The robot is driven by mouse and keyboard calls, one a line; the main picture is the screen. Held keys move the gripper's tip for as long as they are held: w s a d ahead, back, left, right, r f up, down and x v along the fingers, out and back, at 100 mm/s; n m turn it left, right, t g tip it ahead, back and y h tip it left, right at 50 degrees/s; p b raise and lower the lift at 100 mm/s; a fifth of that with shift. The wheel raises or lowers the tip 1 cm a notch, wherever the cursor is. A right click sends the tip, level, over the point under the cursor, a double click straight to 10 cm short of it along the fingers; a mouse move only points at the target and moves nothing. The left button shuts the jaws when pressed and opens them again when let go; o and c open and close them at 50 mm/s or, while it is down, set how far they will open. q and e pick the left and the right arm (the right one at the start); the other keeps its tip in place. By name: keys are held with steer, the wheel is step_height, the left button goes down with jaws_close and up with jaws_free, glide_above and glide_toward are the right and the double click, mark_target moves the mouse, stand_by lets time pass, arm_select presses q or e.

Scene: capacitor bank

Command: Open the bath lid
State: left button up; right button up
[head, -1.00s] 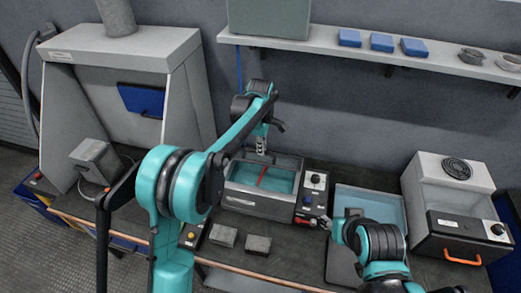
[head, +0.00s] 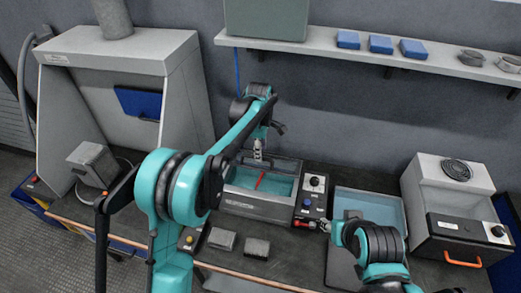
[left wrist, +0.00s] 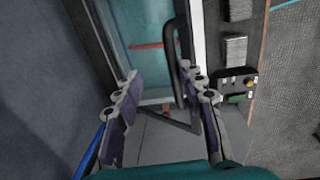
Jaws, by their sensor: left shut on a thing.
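The bath (head: 258,209) is a grey box at the back middle of the bench in the head view, with teal inside and a red bar (head: 260,180) across it. My left gripper (head: 259,157) points down at its back edge. In the left wrist view, my left gripper (left wrist: 168,92) has a dark bent bar (left wrist: 172,62) between its fingers, which looks like the lid handle. The exact contact is unclear. The lid is hard to tell from the bath. My right gripper (head: 323,226) is beside the bath's control panel (head: 311,200); its fingers are too small to judge.
A blue-lined tray (head: 380,200) lies right of the bath, with a grey orange-handled unit (head: 455,240) beyond it. Two grey blocks (head: 222,239) (head: 256,248) lie in front of the bath. A fume hood (head: 130,90) stands left. A shelf (head: 390,55) runs above.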

arm_select(q)
steer(key=shift+w, duration=0.1)
step_height(320, 180, up, 12)
steer(key=s, duration=0.1)
stand_by(0.4)
steer(key=shift+a, duration=0.1)
